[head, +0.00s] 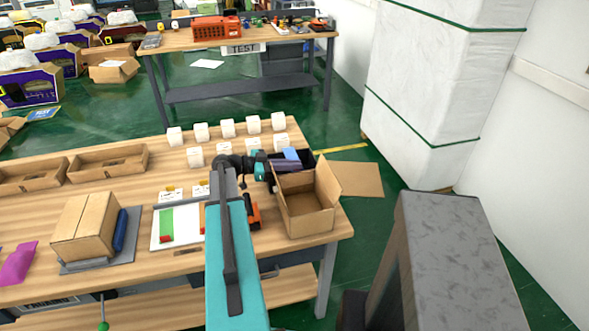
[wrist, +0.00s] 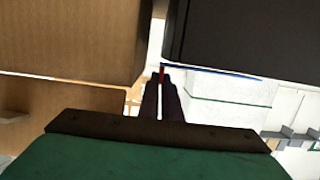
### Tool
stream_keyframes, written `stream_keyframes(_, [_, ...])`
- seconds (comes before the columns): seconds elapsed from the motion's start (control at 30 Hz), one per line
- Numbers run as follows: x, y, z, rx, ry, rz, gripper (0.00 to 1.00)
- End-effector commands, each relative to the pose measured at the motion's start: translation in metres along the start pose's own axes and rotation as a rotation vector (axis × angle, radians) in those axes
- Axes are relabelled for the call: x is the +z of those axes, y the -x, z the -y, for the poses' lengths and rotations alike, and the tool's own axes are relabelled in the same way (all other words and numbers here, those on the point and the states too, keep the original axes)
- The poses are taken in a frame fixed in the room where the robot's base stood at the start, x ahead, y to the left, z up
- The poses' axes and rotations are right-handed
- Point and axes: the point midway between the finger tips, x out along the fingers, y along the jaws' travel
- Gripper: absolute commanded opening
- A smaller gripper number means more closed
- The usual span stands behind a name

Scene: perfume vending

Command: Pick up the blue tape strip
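In the head view my gripper reaches right from the dark wrist joint, over the back of the workbench beside the open cardboard box. A light blue flat piece (head: 291,154) lies by a dark tray there, with a purple-grey surface in front of it; I cannot tell for sure that it is the blue tape strip. In the wrist view a thin blue line (wrist: 215,70) runs along the lower edge of a large dark block. My gripper (wrist: 162,80) shows there as two dark fingers close together, with a small red patch at their tips. Whether they hold anything is unclear.
The open cardboard box (head: 306,209) stands close at the right bench edge. Several white cubes (head: 228,128) stand behind. A green strip (head: 166,224) lies on a white sheet (head: 190,236). A closed carton (head: 84,226) and a dark blue roll (head: 120,230) are left.

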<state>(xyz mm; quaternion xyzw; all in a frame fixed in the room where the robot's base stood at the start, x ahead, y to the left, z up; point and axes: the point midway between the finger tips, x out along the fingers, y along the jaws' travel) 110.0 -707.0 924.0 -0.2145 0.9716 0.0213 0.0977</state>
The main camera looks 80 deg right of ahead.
Motion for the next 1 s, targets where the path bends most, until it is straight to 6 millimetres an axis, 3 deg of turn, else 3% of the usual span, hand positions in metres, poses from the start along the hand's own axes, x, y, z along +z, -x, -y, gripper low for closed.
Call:
stream_keyframes(0.6, [0.03, 0.129, 0.002, -0.005, 0.0, 0.001, 0.0])
stream_keyframes(0.8, [0.035, 0.157, 0.001, -0.002, 0.001, 0.001, 0.0])
stream_keyframes(1.0, [0.036, 0.17, 0.0, -0.001, 0.001, 0.001, 0.0])
